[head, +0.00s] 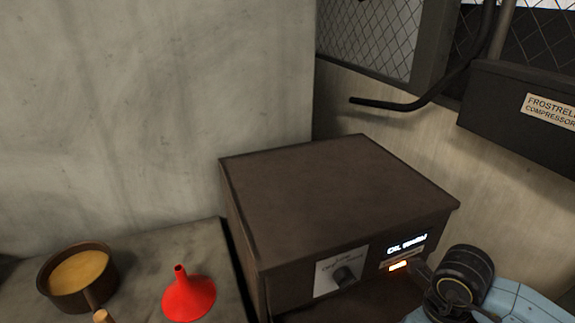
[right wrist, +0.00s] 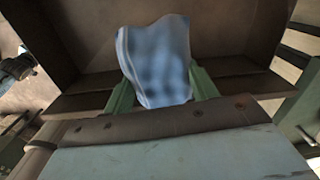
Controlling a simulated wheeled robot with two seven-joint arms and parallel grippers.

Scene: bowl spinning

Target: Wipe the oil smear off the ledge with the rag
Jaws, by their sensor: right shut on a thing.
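The rag (right wrist: 155,55) is blue and folded. It stands up between the green fingers of my right gripper (right wrist: 160,88) in the right wrist view, and the gripper is shut on it. In the head view my right arm shows at the lower right, but its fingers and the rag are not visible there. A grey concrete ledge (head: 135,258) runs along the lower left of the head view. I cannot make out a distinct oil smear on its visible part. My left gripper is not in view.
A dark round pan (head: 68,303) with amber contents and a red funnel (head: 188,296) stand on the ledge. A brown box (head: 335,195) with a dial and lit display stands right of them. A black hose (head: 410,104) hangs behind, near a compressor box (head: 515,118).

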